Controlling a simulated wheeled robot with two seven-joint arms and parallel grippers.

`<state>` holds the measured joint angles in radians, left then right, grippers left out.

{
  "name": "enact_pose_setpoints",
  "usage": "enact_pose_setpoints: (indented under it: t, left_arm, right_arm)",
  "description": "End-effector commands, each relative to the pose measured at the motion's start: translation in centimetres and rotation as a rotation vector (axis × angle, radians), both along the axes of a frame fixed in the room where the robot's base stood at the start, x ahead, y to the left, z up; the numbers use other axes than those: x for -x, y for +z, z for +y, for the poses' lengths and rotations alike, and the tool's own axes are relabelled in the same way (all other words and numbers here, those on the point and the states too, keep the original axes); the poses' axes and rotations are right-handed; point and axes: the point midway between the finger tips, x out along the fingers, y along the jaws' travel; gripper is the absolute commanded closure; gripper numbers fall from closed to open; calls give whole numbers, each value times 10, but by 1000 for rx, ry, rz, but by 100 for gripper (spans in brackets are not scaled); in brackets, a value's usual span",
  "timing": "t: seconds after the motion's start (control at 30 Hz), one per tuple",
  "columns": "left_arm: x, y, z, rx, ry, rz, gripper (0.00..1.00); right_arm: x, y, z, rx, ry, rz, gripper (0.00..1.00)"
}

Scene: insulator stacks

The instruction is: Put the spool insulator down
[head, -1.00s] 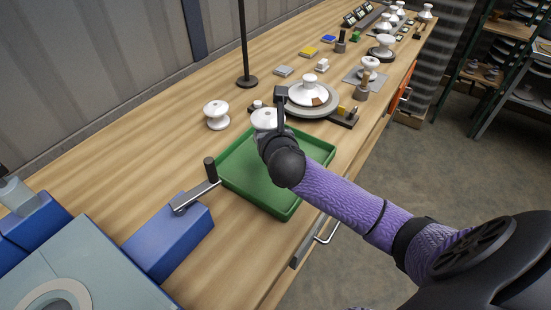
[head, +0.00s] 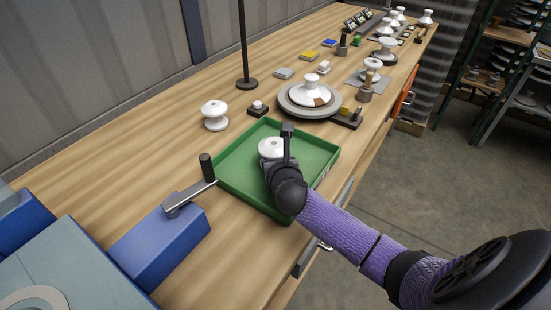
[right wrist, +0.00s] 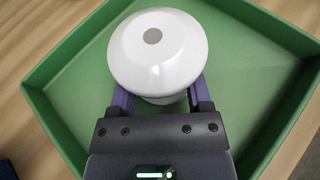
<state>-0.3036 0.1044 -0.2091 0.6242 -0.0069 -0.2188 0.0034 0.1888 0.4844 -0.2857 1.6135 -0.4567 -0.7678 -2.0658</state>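A white spool insulator (head: 271,146) is between the fingers of my right gripper (head: 274,152), over the green tray (head: 233,163). In the right wrist view the spool (right wrist: 158,55) stands upright, its grey-centred top towards the camera, with a purple finger on each side of its lower part. The right gripper (right wrist: 160,98) looks shut on it. I cannot tell whether its base touches the tray floor. A second white spool (head: 214,115) stands on the wooden bench, left of the tray. My left gripper is not in view.
A blue vise-like block with a crank handle (head: 190,197) stands close to the tray's front left. Behind the tray are a small push button (head: 258,108) and a round grey turntable (head: 309,103) with a white insulator. The tray floor around the spool is clear.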

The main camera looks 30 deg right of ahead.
Motion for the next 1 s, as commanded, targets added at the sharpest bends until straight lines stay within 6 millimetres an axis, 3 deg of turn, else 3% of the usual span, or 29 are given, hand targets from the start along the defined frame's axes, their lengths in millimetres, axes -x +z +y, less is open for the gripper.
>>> enact_pose_setpoints:
  t: [0.1,0.43,0.8,1.0]
  left_arm:
    - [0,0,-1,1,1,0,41]
    - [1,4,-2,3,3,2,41]
    - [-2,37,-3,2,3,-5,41]
    - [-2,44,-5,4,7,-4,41]
  right_arm:
    - [0,0,0,0,0,0,16]
    - [4,5,2,1,1,0,16]
    - [72,36,30,-1,3,1,16]
    - [99,46,40,1,1,0,16]
